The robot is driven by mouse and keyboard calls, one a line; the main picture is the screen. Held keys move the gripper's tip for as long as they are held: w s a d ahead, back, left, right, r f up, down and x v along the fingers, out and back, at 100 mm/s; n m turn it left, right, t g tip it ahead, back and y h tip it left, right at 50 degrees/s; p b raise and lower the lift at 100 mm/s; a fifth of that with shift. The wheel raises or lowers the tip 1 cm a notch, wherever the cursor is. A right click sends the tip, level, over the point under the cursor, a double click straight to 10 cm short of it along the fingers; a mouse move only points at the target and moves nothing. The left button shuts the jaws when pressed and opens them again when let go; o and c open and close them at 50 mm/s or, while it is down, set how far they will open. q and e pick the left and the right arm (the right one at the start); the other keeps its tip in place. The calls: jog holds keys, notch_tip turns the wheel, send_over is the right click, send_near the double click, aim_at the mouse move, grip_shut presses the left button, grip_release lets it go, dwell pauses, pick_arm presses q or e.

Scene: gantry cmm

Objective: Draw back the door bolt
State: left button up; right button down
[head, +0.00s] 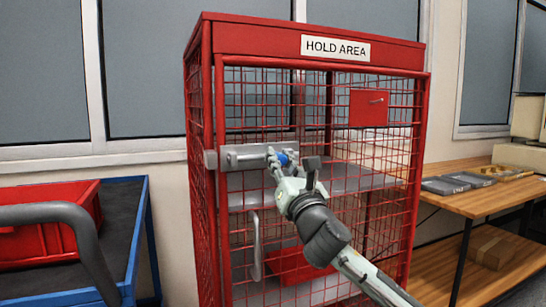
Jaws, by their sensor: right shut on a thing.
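A red wire-mesh cage with a "HOLD AREA" sign (335,48) stands in the middle of the head view. A metal door bolt (245,157) lies horizontally across the left part of its door, with a bracket (210,160) at the cage's left post. My right gripper (282,158) is at the right part of the bolt, shut on its blue knob (291,156). The fingers hide part of the bolt there. I cannot tell exactly how far the bolt's end reaches into the bracket. My left gripper is not in view.
A vertical door handle (256,243) sits below the bolt. A blue cart (139,240) with a red bin (60,222) stands left. A wooden bench (490,196) stands right.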

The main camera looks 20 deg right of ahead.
jog(key=shift+d, duration=0.25)
jog(key=c, duration=1.3)
grip_release()
jog(key=shift+d, duration=0.1)
jog(key=shift+s+f, duration=0.15)
jog(key=shift+s, duration=0.15)
jog(key=v, duration=1.1)
jog(key=shift+s, duration=0.15)
